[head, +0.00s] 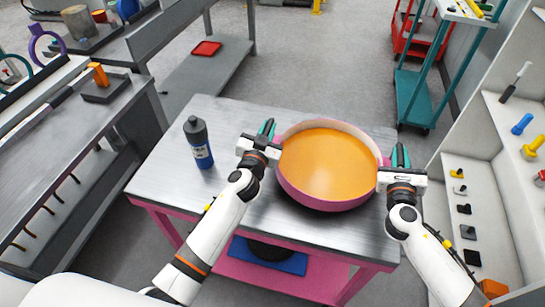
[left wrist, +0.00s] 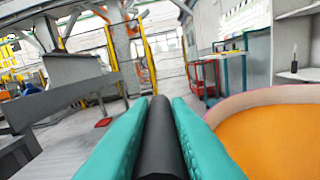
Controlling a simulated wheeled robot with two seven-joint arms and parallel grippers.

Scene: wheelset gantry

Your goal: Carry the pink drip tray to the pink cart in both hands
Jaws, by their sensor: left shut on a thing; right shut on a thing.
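The pink drip tray (head: 328,205) is a round, deep pan with a pink rim and wall and an orange inside; its edge also shows in the left wrist view (left wrist: 265,96). It is over the grey metal top of the pink cart (head: 245,108) and looks level; I cannot tell whether its base touches the top. My left gripper (head: 268,131) is shut on the tray's black handle (left wrist: 160,145) at its left side. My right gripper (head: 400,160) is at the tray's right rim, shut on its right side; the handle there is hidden.
A dark bottle with a blue label (head: 199,143) stands on the cart top, left of the tray. A blue tray (head: 290,263) lies on the cart's lower shelf. A grey workbench (head: 60,150) is at left, a teal trolley (head: 415,98) at back right, and pale shelving (head: 480,150) at right.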

